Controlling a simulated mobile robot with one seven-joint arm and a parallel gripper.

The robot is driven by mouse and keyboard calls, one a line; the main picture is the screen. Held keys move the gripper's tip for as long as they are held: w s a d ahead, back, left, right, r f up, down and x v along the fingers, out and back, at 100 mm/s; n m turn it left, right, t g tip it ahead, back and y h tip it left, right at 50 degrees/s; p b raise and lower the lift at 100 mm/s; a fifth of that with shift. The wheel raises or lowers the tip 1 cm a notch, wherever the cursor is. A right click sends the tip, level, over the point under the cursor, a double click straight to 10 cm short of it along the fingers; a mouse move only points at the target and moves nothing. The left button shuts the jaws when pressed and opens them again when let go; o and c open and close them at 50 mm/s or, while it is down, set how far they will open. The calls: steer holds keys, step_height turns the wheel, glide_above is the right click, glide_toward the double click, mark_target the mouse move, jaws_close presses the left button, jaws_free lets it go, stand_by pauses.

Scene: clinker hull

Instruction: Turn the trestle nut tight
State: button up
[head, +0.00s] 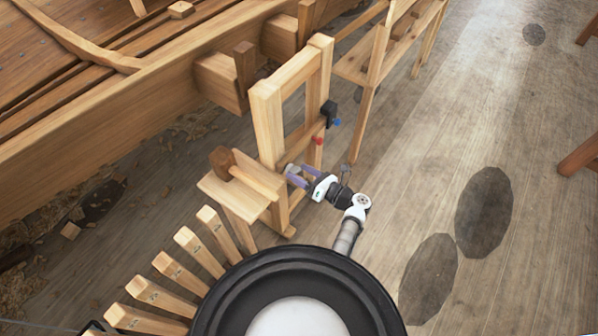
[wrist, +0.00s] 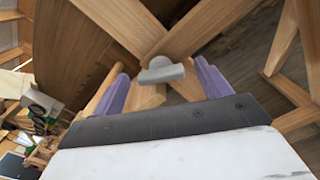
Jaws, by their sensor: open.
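The trestle (head: 268,125) is an upright wooden frame beside the hull. The trestle nut is a grey metal piece (wrist: 161,71) with a rounded top and a wider flat bar, set where the wooden members cross; it also shows small and grey in the head view (head: 292,170). My gripper (head: 298,175) reaches in low at the trestle from the right. In the wrist view its two purple fingers (wrist: 163,88) stand apart, one to each side of the nut. I see a gap between the nut and each finger.
A wooden mallet (head: 235,168) lies on a small wooden stand (head: 215,190) left of the gripper. Several wooden pieces (head: 178,272) stand in a row in front. A black clamp (head: 328,112) sits on the trestle's right post. The floor (head: 430,150) to the right is mostly clear.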

steer(key=b+v, duration=0.2)
steer(key=v, duration=1)
steer(key=shift+s+d, duration=0.2)
steer(key=shift+d, duration=0.05)
steer(key=shift+d, duration=0.1)
